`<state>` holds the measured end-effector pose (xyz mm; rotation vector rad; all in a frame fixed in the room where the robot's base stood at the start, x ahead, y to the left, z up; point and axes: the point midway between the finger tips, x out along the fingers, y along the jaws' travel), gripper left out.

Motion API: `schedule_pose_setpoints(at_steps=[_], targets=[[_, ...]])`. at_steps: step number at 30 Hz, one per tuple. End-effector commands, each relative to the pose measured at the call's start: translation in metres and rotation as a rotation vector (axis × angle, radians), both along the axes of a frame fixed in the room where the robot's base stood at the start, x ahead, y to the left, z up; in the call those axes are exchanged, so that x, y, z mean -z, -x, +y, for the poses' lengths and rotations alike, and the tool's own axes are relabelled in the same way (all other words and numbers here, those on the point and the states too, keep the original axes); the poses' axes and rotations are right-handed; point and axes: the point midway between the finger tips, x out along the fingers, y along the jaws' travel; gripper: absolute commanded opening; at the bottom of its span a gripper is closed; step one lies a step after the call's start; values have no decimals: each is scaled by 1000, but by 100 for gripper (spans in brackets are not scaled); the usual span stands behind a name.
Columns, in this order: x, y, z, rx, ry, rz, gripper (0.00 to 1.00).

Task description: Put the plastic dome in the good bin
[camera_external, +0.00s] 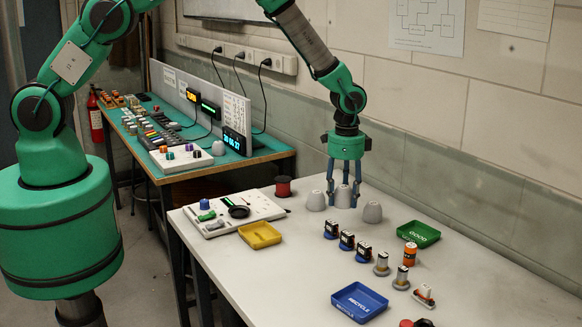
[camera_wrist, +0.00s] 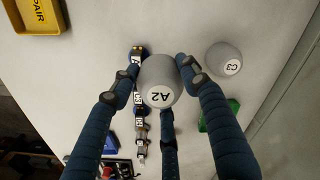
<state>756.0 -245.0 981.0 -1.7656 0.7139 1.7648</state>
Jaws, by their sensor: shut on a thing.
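My gripper (camera_external: 343,190) is shut on a pale grey plastic dome (camera_external: 343,197) marked A2, at the middle of a group of three domes. In the wrist view my fingers (camera_wrist: 158,76) close around this A2 dome (camera_wrist: 160,92). I cannot tell whether it touches the table. A second dome (camera_external: 316,201) stands to its left, and a third dome, C3 (camera_wrist: 222,60), also shows as the right one of the group (camera_external: 372,212). The green good bin (camera_external: 418,240) stands to the right of the domes; in the wrist view it is partly hidden behind a finger.
Several small parts stand in a row in front of the good bin, with an orange can (camera_external: 410,254) close to it. A blue recycle bin (camera_external: 360,302), a yellow repair bin (camera_external: 260,235), a control panel (camera_external: 234,212) and a red spool (camera_external: 283,187) are also on the table.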

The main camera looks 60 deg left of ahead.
Motion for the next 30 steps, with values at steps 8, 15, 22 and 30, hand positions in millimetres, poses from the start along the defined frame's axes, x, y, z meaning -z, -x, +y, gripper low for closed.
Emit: schedule_pose_setpoints(at_steps=[8, 15, 22, 30], targets=[[7, 12, -56, 12, 0, -3, 21], [8, 14, -65, 12, 0, -3, 21], [8, 14, -65, 12, 0, -3, 21], [10, 2, -70, 12, 0, -3, 21]])
